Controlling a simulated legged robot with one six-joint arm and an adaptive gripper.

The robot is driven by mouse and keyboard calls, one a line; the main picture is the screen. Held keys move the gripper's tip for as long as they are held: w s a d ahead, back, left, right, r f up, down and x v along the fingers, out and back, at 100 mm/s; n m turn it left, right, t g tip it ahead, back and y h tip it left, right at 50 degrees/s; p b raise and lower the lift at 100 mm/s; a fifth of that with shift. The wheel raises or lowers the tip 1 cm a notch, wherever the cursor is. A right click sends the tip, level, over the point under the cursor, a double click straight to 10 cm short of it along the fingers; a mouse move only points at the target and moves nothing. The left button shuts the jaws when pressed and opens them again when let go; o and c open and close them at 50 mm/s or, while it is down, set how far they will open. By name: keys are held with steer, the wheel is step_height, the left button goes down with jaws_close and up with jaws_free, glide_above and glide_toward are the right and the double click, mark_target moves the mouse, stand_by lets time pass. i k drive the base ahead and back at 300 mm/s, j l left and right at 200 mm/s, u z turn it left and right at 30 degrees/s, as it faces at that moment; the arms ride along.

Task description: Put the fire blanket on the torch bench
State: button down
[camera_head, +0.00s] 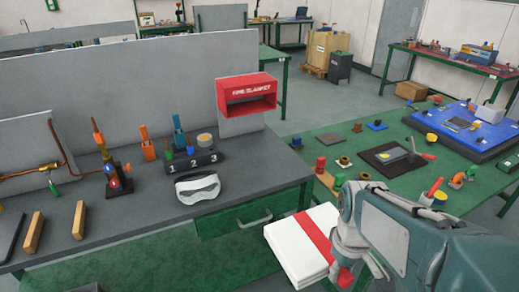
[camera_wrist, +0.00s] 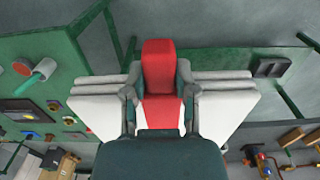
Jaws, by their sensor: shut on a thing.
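The fire blanket (camera_head: 285,255) is a folded white bundle with a red band. My gripper (camera_head: 348,258) is shut on it and holds it in the air in front of the torch bench's drawer side, near the bench's right end. In the wrist view the two fingers (camera_wrist: 159,98) close on the blanket's red middle strap, with white folds (camera_wrist: 225,105) sticking out on both sides. The torch bench (camera_head: 140,217) has a dark grey top and green front. The red box marked FIRE BLANKET (camera_head: 247,92) above its back right corner looks empty.
A green table (camera_head: 325,143) with parts stands at the right.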

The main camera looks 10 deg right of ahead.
mark_target(268, 164)
steer(key=i, duration=1.25)
